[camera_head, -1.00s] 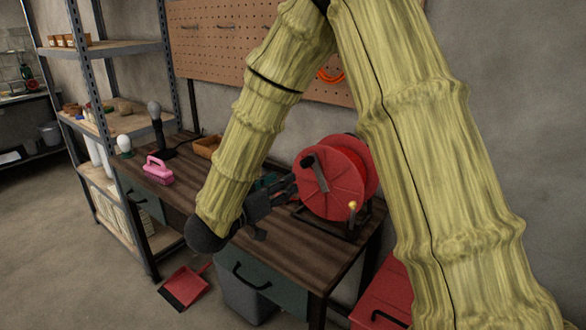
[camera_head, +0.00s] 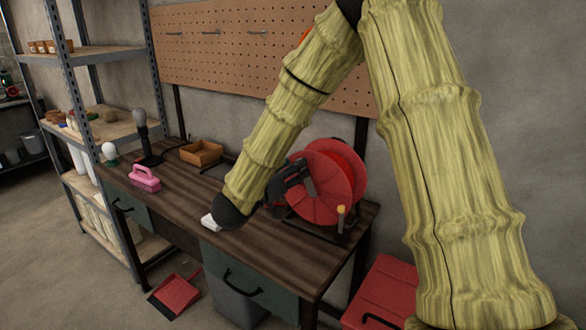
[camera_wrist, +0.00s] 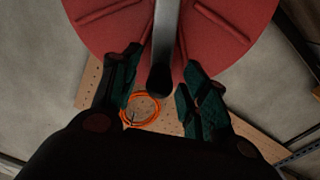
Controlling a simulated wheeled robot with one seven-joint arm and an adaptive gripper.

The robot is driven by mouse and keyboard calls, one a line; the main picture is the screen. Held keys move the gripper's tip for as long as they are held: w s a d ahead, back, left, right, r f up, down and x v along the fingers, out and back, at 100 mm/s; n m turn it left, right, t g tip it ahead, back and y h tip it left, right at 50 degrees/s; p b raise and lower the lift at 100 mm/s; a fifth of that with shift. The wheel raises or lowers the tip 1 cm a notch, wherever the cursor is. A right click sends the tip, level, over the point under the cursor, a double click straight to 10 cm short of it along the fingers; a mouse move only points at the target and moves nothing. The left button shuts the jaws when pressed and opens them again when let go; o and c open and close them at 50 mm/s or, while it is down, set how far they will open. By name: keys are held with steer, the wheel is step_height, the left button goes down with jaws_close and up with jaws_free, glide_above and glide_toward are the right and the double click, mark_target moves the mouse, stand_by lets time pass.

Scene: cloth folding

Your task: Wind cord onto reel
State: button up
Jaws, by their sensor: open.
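The red reel (camera_head: 338,180) stands on a dark frame on the workbench (camera_head: 275,250). Its red face fills the top of the wrist view (camera_wrist: 95,25). A grey crank arm (camera_wrist: 167,35) with a black knob (camera_wrist: 160,78) crosses that face. My gripper (camera_head: 297,172) is at the reel's left side, by the crank. In the wrist view its fingers (camera_wrist: 160,68) are open, one on each side of the knob, with gaps visible. In the head view the gripper partly hides the crank. I cannot make out any cord on the reel.
An orange coil (camera_wrist: 139,112) shows against the pegboard (camera_head: 220,45). A red cabinet (camera_head: 385,290) stands at right. A red dustpan (camera_head: 175,295) lies on the floor.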

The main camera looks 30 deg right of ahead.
steer(key=shift+w+d, duration=0.1)
steer(key=shift+d, duration=0.1)
jaws_close()
steer(key=shift+r+p, duration=0.1)
steer(key=shift+p, duration=0.25)
steer(key=shift+w+a+n+p, duration=0.15)
steer(key=shift+w+n+p, duration=0.1)
steer(key=shift+n+p, duration=0.4)
steer(key=shift+w+f+n+p, duration=0.25)
steer(key=shift+f+p, duration=0.2)
steer(key=shift+p, duration=0.3)
jaws_free()
steer(key=shift+a, duration=0.1)
